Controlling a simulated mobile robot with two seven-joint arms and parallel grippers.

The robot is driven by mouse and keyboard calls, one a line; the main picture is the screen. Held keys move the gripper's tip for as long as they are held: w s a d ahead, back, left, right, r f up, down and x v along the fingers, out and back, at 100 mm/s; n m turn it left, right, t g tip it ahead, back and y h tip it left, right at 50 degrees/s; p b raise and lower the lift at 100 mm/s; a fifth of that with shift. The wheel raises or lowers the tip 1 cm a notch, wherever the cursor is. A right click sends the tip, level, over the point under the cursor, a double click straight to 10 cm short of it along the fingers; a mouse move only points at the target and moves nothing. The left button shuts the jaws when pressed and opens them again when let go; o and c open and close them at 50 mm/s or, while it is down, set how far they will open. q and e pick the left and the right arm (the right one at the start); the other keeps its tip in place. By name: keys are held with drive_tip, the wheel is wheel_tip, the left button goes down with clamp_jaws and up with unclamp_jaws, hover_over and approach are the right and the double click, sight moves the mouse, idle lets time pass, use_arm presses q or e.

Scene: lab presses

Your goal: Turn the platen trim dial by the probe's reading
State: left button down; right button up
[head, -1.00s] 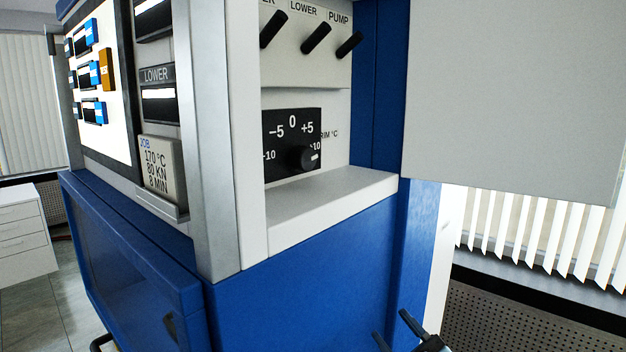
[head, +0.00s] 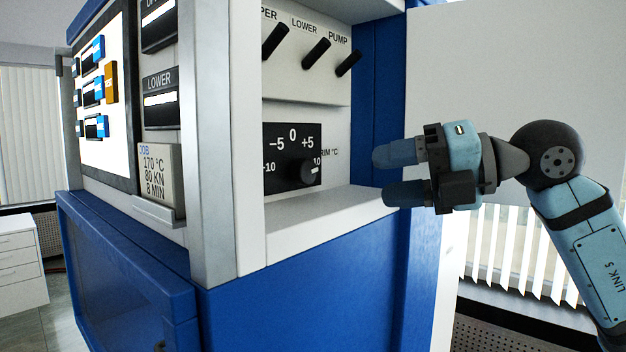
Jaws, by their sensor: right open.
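The platen trim dial (head: 301,174) is a dark round knob on a black scale plate (head: 280,148) marked −10, −5, 0, +5 and 10, in a recess of the press. Its light mark points to the right, near the 10. My right gripper (head: 388,176) is open and empty, to the right of the dial and apart from it, over the outer end of the white ledge. Its fingers point left. My left gripper is out of view. I cannot see a probe; the LOWER display (head: 160,99) on the press front is too blurred and oblique to read.
Three black levers (head: 316,53) stick out above the dial. The white ledge (head: 325,220) below the dial is bare. A job card (head: 159,172) reads 170 °C, 80 KN, 8 MIN. A grey panel (head: 500,65) stands behind my right arm.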

sight(310, 172)
drive_tip(key=w+a+p, duration=0.1)
drive_tip(key=w+a, duration=0.1)
drive_tip(key=a, duration=0.1)
drive_tip(key=w+a+t+h+p, duration=0.1)
drive_tip(key=w+a, duration=0.1)
drive_tip(key=w+a+t+p, duration=0.1)
drive_tip(key=w+a, duration=0.1)
drive_tip(key=a, duration=0.1)
drive_tip(key=shift+w+a+r+m+h+p, duration=0.1)
drive_tip(key=shift+w+a+m+h+p, duration=0.2)
drive_tip(key=shift+a+m+p, duration=0.1)
drive_tip(key=shift+w+a+f, duration=0.2)
drive_tip(key=shift+w+a, duration=0.05)
drive_tip(key=shift+a, duration=0.15)
drive_tip(key=c, duration=0.6)
drive_tip(key=shift+c, duration=0.2)
